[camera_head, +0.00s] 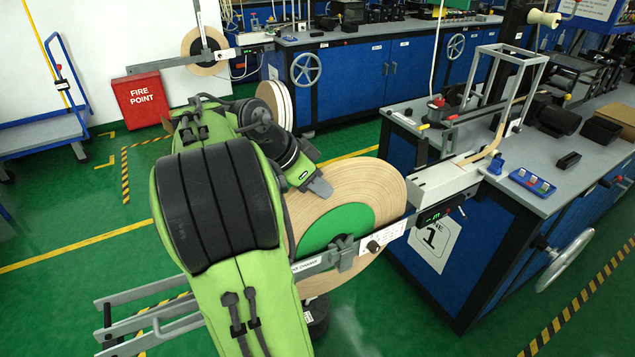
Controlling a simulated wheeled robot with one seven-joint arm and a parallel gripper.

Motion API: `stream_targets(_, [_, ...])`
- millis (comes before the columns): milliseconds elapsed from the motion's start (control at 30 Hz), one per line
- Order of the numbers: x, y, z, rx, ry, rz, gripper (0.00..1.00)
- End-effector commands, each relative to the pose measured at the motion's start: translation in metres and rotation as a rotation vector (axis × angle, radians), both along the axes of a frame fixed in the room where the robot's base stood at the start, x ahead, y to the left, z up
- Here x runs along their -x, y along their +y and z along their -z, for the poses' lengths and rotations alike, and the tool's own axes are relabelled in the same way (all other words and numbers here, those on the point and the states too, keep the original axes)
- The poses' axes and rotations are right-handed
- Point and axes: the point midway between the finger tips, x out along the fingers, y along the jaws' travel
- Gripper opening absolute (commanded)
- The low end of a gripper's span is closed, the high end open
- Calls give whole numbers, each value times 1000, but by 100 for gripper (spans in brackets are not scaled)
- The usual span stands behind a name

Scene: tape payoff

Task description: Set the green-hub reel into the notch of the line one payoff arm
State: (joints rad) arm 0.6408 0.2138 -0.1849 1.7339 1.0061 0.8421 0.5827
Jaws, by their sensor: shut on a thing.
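The green-hub reel (383,185) is a large upright disc of tan tape around a green hub (355,220). The line one payoff arm (392,232) is a grey bar running from the line 1 bench across the front of the reel's lower part. A grey notch bracket (345,256) on the bar overlaps the reel's dark centre, but I cannot tell whether the centre is seated in it. My gripper (319,188) is shut on the reel at its upper left part. My arm hides the reel's left side, and the finger contact is hard to see.
The line 1 bench (432,250) stands right, with a handwheel (565,260) on its front. Behind are another blue bench (370,75), a white-edged reel (277,103), a tan reel (203,50) and a red fire point box (140,98).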

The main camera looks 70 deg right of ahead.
Motion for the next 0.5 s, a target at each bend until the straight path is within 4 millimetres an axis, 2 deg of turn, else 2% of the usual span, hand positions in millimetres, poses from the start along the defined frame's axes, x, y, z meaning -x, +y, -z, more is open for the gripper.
stream_targets(467, [1, -1, 5, 10, -2, 2, 0])
stream_targets(500, [1, -1, 5, 10, -2, 2, 25])
